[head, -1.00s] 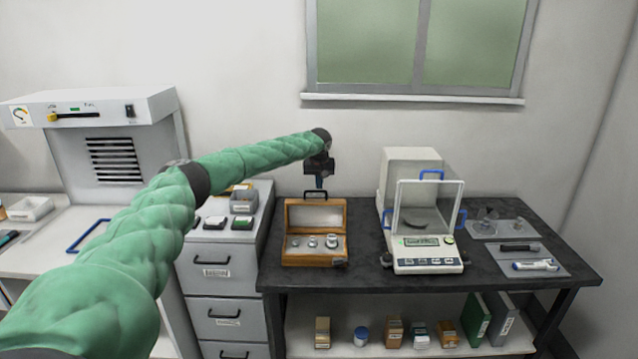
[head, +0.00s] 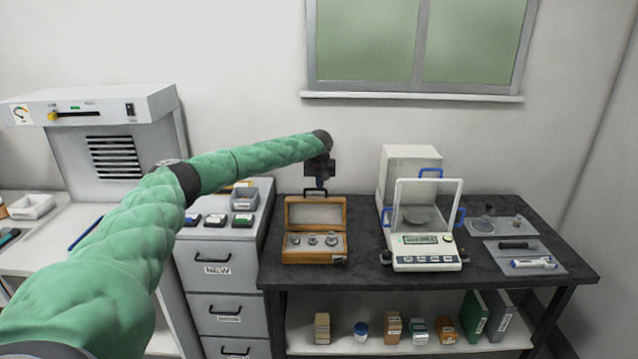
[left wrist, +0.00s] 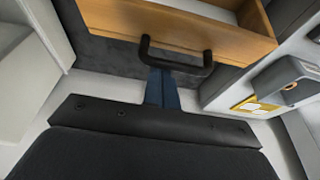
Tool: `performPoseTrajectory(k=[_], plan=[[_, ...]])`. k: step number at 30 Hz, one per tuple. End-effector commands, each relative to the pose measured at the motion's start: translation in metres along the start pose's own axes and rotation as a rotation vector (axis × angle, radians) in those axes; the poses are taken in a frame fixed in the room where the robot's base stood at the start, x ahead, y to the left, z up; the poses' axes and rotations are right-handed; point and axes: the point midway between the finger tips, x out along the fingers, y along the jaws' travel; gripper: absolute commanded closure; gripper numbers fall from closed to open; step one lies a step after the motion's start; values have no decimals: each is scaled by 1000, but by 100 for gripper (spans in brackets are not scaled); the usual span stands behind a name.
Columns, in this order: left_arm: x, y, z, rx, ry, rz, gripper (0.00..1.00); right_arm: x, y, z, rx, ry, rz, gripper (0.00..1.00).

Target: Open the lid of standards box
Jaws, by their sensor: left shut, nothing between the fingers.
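The standards box (head: 315,257) is wooden and stands at the left of the dark table in the head view. Its lid (head: 315,213) is up, tilted back, showing a pale lining. Several metal weights (head: 313,240) sit inside. A dark handle (head: 314,192) stands at the lid's top edge; in the left wrist view the handle (left wrist: 178,67) shows against the wood (left wrist: 180,25). My left gripper (head: 320,184) is shut and empty, just above the lid's top edge. Its blue fingers (left wrist: 162,86) are at the handle; I cannot tell whether they touch it. My right gripper is out of view.
A balance (head: 428,258) with a glass shield stands right of the box, with clear table between. Two grey mats with small tools (head: 538,264) lie farther right. A drawer cabinet (head: 222,258) with small trays on top adjoins the table's left end.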

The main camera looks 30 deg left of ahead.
Motion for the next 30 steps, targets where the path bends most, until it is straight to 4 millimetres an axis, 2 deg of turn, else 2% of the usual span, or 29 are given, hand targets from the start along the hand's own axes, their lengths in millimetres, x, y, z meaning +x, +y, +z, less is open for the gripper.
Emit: performPoseTrajectory(k=[12, 22, 30], plan=[[-8, 0, 12, 1, 71, 0, 100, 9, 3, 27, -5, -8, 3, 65], [-21, -3, 24, -4, 175, -3, 100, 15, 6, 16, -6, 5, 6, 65], [-25, -3, 25, -6, 197, -2, 100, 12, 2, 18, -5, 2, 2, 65]])
